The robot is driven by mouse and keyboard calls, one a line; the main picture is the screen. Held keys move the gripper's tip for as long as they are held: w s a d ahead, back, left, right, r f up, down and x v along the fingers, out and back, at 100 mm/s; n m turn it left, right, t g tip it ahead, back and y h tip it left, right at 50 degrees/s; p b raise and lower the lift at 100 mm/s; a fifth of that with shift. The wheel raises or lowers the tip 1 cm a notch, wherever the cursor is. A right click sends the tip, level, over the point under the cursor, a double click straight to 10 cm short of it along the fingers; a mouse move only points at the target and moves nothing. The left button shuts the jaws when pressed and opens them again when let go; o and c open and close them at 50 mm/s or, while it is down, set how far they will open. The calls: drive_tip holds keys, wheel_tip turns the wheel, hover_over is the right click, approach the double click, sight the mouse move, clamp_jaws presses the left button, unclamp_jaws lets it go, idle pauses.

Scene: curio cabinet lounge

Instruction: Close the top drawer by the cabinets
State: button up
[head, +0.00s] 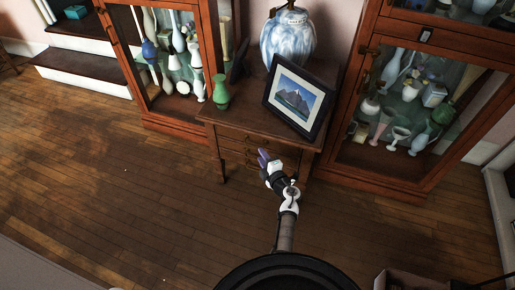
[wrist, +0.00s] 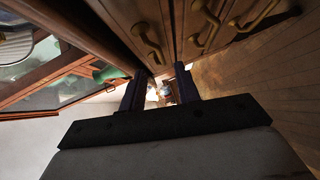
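A small brown wooden chest of drawers (head: 240,122) stands between two glass-fronted cabinets. Its top drawer (head: 232,134) is at the upper front, just under the chest's top. In the wrist view the drawer front nearest the fingers (wrist: 125,22) carries a brass handle and appears to stand slightly forward of its neighbours; how far out it is cannot be told. My gripper (head: 264,157) is in front of the drawers, with purple fingers. In the wrist view my gripper (wrist: 160,78) is open, its two fingers apart with nothing held. Contact with a drawer is not clear.
A framed mountain picture (head: 298,98), a green vase (head: 220,91) and a blue-white vase (head: 287,40) stand on the chest. The left cabinet (head: 128,62) and right cabinet (head: 352,92) flank it closely. The wooden floor (head: 130,190) in front is clear.

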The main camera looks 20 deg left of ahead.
drive_tip(key=v, duration=0.7)
drive_tip(key=shift+s+p, duration=0.15)
drive_tip(key=shift+p, duration=0.2)
drive_tip(key=shift+d, duration=0.1)
